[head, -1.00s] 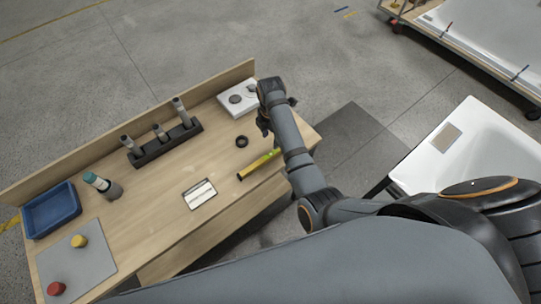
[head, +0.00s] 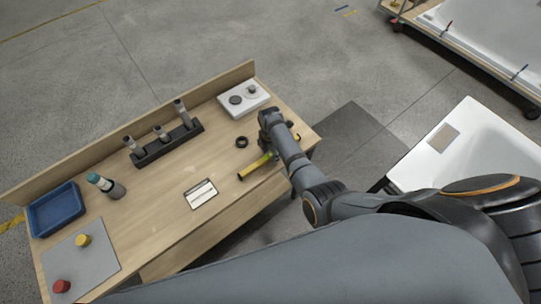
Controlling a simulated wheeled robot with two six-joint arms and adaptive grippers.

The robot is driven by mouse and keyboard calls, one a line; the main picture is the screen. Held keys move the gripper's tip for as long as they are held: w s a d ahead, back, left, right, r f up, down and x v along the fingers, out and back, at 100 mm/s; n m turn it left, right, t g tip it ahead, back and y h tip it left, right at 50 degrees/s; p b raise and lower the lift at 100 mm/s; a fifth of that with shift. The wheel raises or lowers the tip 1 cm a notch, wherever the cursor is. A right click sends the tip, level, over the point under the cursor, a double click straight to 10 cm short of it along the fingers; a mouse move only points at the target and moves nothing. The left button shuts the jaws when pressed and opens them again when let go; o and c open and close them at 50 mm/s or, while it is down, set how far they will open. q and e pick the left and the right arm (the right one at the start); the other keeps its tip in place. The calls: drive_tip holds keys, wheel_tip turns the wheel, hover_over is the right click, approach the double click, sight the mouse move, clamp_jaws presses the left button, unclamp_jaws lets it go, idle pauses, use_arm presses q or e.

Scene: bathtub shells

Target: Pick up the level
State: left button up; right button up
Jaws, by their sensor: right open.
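The level (head: 255,167) is a yellow-green bar with dark ends, lying on the wooden workbench near its right end. My right arm reaches over the bench from the right and covers the level's upper right part. My right gripper (head: 270,141) is open, just above or beside the level's covered end; I cannot tell whether it touches. My left gripper is out of view.
A black ring (head: 242,142), a white plate with round parts (head: 262,95) and a small white-faced plate (head: 200,194) lie nearby. A black holder (head: 166,146) with several tubes, a bottle (head: 105,186) and a blue tray (head: 70,205) stand further left. Bare wood surrounds the level's left end.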

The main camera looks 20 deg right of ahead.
drive_tip(key=shift+s, duration=0.1)
clamp_jaws()
drive_tip(key=shift+r, duration=0.25)
